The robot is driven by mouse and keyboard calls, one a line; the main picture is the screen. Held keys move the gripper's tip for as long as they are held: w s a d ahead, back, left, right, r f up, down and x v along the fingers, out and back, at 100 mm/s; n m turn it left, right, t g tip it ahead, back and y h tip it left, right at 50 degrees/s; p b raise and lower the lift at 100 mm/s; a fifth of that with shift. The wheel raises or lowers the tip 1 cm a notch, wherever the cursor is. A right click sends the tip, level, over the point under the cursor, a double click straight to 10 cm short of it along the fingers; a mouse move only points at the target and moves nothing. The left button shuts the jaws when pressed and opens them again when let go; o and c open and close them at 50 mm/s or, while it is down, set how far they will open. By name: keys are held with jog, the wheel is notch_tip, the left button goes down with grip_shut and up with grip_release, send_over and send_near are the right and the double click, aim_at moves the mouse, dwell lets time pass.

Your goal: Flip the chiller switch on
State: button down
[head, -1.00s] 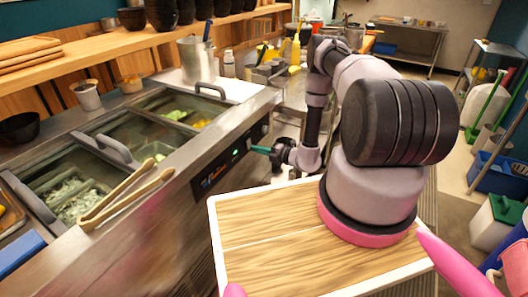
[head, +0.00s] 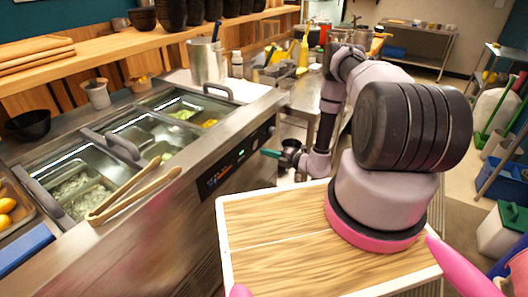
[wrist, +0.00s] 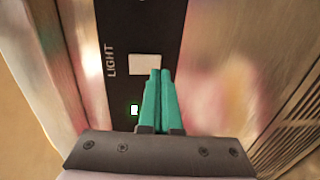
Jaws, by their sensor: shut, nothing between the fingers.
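The chiller counter (head: 150,215) has a black control panel (head: 215,177) on its front, with a small green light (head: 242,153) lit. In the wrist view, the panel (wrist: 115,20) carries the word LIGHT beside a pale square switch (wrist: 145,63). A small lit white rectangle with a green glow (wrist: 134,110) sits lower on the panel. No chiller label is readable. My gripper (head: 264,152) has teal fingers and is beside the panel's right part. In the wrist view, its fingers (wrist: 159,72) are shut and empty, overlapping the pale switch's lower right edge. I cannot tell whether they touch it.
Wooden tongs (head: 130,195) lie on the counter's front edge. A wood shelf with black bowls (head: 175,22) runs behind. A vent grille (wrist: 295,120) is right of the panel.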

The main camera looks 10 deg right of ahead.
jog(key=f+v, duration=0.2)
jog(key=v, duration=0.9)
jog(key=shift+s+d+f, duration=0.2)
jog(key=shift+s+d, duration=0.05)
jog(key=a+r+n+g, duration=0.2)
jog(key=r+n+g, duration=0.2)
jog(key=r+n, duration=0.5)
jog(key=a+r+n+g+y, duration=0.1)
jog(key=a+r+n+g, duration=0.3)
jog(key=r, duration=0.9)
jog(key=a+r+n+g, duration=0.1)
jog(key=r+n+g, duration=0.2)
jog(key=r+n, duration=0.65)
jog(key=s+d+r+n+t+h, duration=0.1)
jog(key=s+r+n+t+h, duration=0.2)
jog(key=s+r+n, duration=0.6)
jog(key=s+d+r+n+t+h, duration=0.1)
jog(key=s+r+n+t+h, duration=0.2)
jog(key=s+r+n+h, duration=0.5)
jog(key=shift+s+r+n, duration=0.65)
jog(key=shift+s+r, duration=2.05)
jog(key=shift+r, duration=2.6)
